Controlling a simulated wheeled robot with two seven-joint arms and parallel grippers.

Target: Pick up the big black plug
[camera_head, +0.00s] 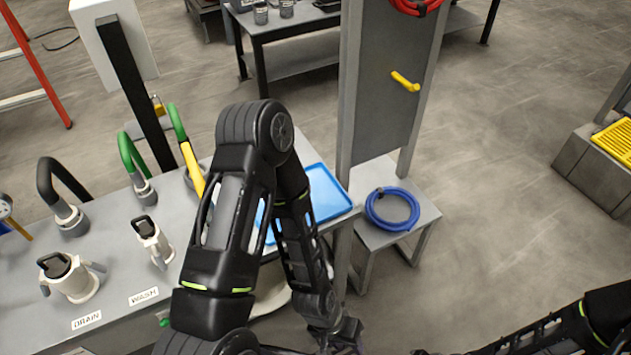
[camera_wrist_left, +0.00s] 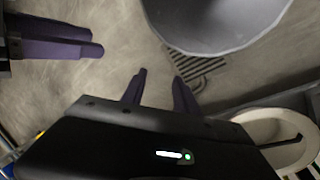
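A larger pale cam fitting with a black top (camera_head: 54,265) stands at the DRAIN label on the left bench in the head view. A smaller one (camera_head: 145,227) stands at the WASH label. A black looped hose (camera_head: 62,184) on a grey coupling stands behind them; I cannot tell for sure which part is the big black plug. My left gripper (camera_head: 345,344) is low at the bottom edge, right of the bench and away from these parts. The left wrist view shows its purple fingers (camera_wrist_left: 159,88) apart and empty. Purple fingers of my other gripper (camera_wrist_left: 58,40) show there too.
The grey bench also bears green and yellow hoses and a blue tray (camera_head: 324,193). A grey post panel and a low stand with a coiled blue hose (camera_head: 392,209) are to the right. A grey round vessel (camera_wrist_left: 215,18) is near the left fingers. Open floor lies right.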

